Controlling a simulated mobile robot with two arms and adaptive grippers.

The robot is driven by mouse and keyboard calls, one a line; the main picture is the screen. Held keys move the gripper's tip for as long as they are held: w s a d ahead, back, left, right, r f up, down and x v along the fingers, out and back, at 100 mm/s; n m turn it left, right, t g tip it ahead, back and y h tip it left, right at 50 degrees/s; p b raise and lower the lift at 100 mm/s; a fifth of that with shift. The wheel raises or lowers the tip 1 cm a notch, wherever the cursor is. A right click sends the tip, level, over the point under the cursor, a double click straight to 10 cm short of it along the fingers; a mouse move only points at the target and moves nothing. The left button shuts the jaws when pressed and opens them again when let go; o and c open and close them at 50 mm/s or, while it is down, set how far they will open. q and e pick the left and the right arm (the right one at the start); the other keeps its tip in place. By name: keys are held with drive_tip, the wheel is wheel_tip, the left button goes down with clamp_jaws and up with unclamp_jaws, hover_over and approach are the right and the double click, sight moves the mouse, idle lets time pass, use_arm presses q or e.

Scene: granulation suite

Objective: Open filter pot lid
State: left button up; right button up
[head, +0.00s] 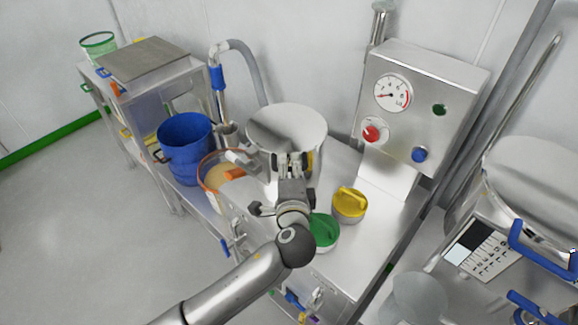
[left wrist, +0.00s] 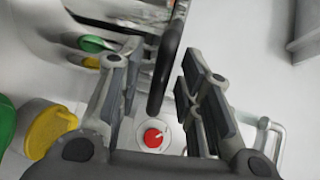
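The filter pot appears to be the shiny steel vessel (head: 262,150) at the middle of the bench in the head view, its mirror-like lid (head: 285,120) seemingly closed. My left gripper (head: 292,158) is at its near side and hides part of the rim. In the left wrist view the gripper (left wrist: 163,95) is open, and a black curved handle (left wrist: 170,55) stands between its fingers with gaps on both sides. The shiny steel surface (left wrist: 125,12) beside the handle reflects green and yellow. Whether a finger touches the handle cannot be told. My right gripper is not in view.
A yellow-lidded pot (head: 349,204) and a green-lidded pot (head: 323,230) stand close to my left wrist. A control box (head: 420,100) with gauge and red knob (head: 373,132) rises behind. A blue bucket (head: 185,150) and an orange-rimmed tub (head: 212,180) are left.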

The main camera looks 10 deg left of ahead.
use_arm(q)
drive_tip(key=shift+w, duration=0.1)
clamp_jaws()
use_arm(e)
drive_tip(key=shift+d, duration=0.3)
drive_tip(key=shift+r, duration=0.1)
use_arm(q)
drive_tip(key=w+d+r+m+g+p, duration=0.1)
drive_tip(key=r+g+p, duration=0.1)
drive_tip(key=r+p, duration=0.4)
drive_tip(key=w+d+r+m+g+y+p, duration=0.1)
drive_tip(key=w+r+m+g+p, duration=0.1)
drive_tip(key=r+p, duration=0.4)
drive_tip(key=shift+w+d+r+g+y+p, duration=0.3)
drive_tip(key=shift+r+g+p, duration=0.15)
drive_tip(key=shift+p, duration=2.2)
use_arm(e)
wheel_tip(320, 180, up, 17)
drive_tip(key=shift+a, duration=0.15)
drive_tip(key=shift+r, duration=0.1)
